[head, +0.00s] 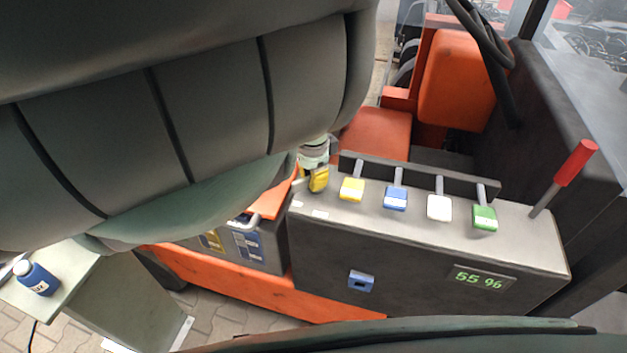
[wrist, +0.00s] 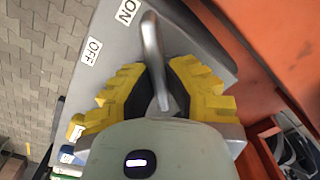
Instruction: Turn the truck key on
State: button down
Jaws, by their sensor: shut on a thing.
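The truck key (wrist: 151,45) is a grey metal handle on the grey console top, seen in the wrist view between my gripper's yellow-padded fingers. My gripper (wrist: 154,84) is shut on it. The far end of the key lies just right of the ON label (wrist: 127,12); the OFF label (wrist: 91,50) is farther left and lower. In the head view my gripper (head: 318,180) is at the left end of the console (head: 420,248), and it hides the key there. Two small white labels lie just in front of it.
Levers with yellow (head: 352,189), blue (head: 396,198), white (head: 439,207) and green (head: 485,217) knobs stand right of my gripper. A red-handled lever (head: 575,164) is at the far right. A display (head: 479,279) reads 55 %. A blue bottle (head: 37,279) stands at the left.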

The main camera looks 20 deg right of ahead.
jog(key=shift+w+m+b, duration=0.15)
jog(key=shift+m+b, duration=0.15)
jog(key=shift+m, duration=1.1)
jog(key=c, duration=1)
grip_release()
jog(key=shift+r, duration=0.1)
notch_tip(320, 180, up, 5)
jog(key=shift+w+a+f, duration=0.1)
jog(key=shift+w+f, duration=0.05)
jog(key=shift+r, duration=1.25)
